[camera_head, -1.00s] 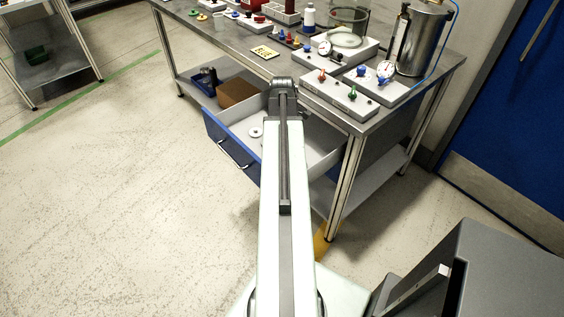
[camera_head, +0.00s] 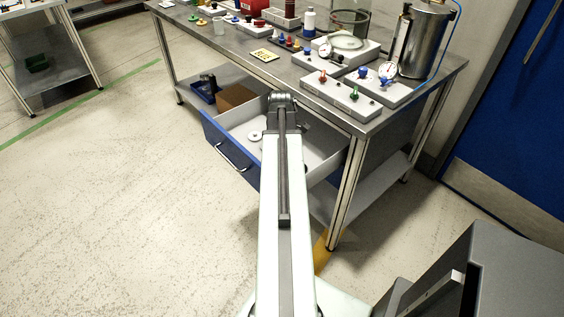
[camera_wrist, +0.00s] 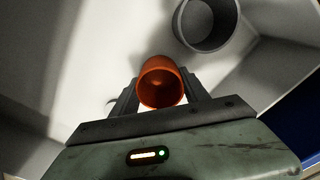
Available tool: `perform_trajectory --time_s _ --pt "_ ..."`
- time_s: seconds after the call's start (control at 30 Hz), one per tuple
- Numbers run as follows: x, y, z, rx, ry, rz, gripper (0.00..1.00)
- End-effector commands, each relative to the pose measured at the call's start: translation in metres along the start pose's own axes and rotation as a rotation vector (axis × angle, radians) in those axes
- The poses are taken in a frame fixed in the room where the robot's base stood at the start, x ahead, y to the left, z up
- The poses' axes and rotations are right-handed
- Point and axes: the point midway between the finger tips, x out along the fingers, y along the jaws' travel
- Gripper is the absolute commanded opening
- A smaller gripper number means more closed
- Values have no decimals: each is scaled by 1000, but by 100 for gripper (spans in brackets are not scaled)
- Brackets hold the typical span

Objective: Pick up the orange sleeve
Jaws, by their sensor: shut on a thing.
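The orange sleeve (camera_wrist: 160,82) is a short hollow cylinder in the middle of the wrist view, its open end facing the camera. My gripper (camera_wrist: 158,95) is shut on it, with one dark finger on each side. A grey hollow cylinder (camera_wrist: 206,24) stands just beyond and to the right, apart from the sleeve. In the head view my arm reaches into the open drawer (camera_head: 232,153) and hides the gripper and sleeve.
The drawer has a blue front and pale walls, under a steel bench (camera_head: 362,128). A white ring (camera_head: 255,136) lies in the drawer, left of my arm. A control block with knobs (camera_head: 340,98) stands on the bench edge above. The floor at left is clear.

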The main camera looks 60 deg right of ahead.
Motion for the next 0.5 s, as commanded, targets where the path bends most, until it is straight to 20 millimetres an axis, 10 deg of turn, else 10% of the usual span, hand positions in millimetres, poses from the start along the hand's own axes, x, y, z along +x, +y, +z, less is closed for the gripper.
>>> perform_trajectory --time_s 0.5 --pt "-59 0 1 1 -1 1 15"
